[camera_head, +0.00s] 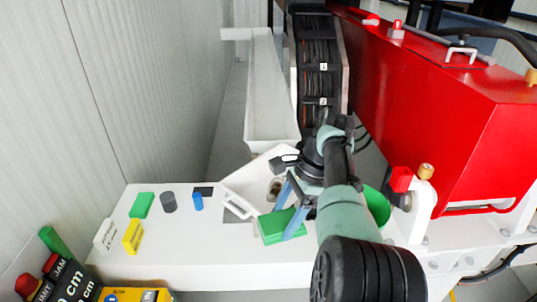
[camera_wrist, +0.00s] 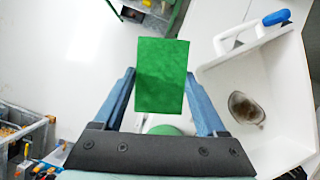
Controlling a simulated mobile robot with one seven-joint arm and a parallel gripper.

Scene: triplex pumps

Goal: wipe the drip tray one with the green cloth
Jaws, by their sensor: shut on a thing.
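The green cloth (camera_head: 270,231) is a flat rectangular pad. My gripper (camera_head: 281,225) is shut on it, and in the wrist view the cloth (camera_wrist: 162,80) spans between the two blue fingers. A white tray with raised walls (camera_head: 236,183), which looks like the drip tray, stands just up and left of the cloth. A dark brownish spot (camera_head: 275,188) lies on its floor. In the wrist view the tray (camera_wrist: 285,90) is to the right of my gripper, apart from the cloth, and the spot (camera_wrist: 246,108) shows plainly.
A white bench (camera_head: 190,245) carries a green block (camera_head: 141,205), a grey cylinder (camera_head: 168,202), a small blue item (camera_head: 197,201) and a yellow item (camera_head: 133,237). A green bucket (camera_head: 378,206) is partly behind my arm. Red pump housing (camera_head: 440,110) stands right; a white wall rises left.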

